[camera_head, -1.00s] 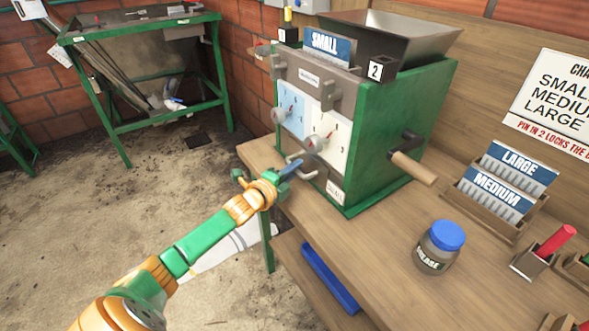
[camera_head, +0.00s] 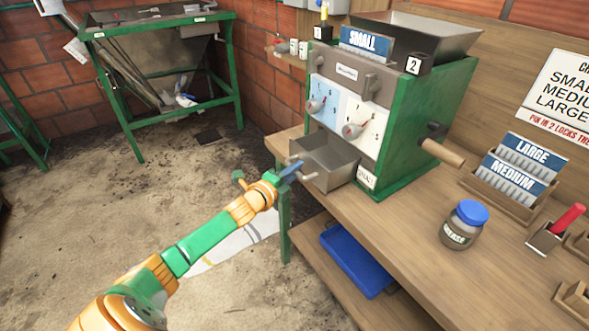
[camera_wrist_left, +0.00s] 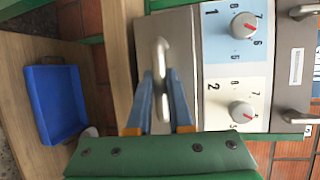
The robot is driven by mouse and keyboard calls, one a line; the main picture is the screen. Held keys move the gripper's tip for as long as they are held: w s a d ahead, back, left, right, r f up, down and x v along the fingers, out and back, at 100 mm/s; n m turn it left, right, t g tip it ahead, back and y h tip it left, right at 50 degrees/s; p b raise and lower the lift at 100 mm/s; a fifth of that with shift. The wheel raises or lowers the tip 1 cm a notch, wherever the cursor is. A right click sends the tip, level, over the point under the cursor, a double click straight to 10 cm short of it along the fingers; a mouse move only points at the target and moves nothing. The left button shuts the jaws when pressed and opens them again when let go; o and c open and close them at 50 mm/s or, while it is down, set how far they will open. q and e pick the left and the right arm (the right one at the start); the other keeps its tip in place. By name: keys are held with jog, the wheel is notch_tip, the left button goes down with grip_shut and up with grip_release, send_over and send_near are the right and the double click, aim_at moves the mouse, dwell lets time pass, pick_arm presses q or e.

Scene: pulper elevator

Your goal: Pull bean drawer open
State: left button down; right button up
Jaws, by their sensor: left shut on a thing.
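The metal bean drawer (camera_head: 325,165) sticks out from the lower front of the green pulper (camera_head: 415,130), with its inside showing from above. Its bar handle shows in the left wrist view (camera_wrist_left: 162,62), between my left fingers. My left gripper (camera_head: 292,170) is shut on this handle at the drawer's front. The left fingertips (camera_wrist_left: 160,95) have blue pads on either side of the bar. The drawer's front is partly hidden by the gripper in the head view. My right gripper is in neither view.
A blue tray (camera_head: 358,260) lies on the shelf below the wooden bench (camera_head: 415,215). A grease jar (camera_head: 463,226) and a rack of size plates (camera_head: 510,172) stand on the bench. A crank handle (camera_head: 443,152) juts from the pulper's side. Open floor lies left of the bench.

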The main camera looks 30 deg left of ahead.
pick_arm(q)
jog(key=shift+w+d, duration=0.25)
jog(key=shift+w, duration=0.35)
jog(key=c, duration=0.8)
grip_release()
jog(key=shift+s, duration=0.15)
jog(key=shift+c, duration=0.2)
jog(key=shift+a, duration=0.1)
jog(key=s+r, duration=0.1)
jog(key=s, duration=0.6)
jog(key=shift+r, duration=0.15)
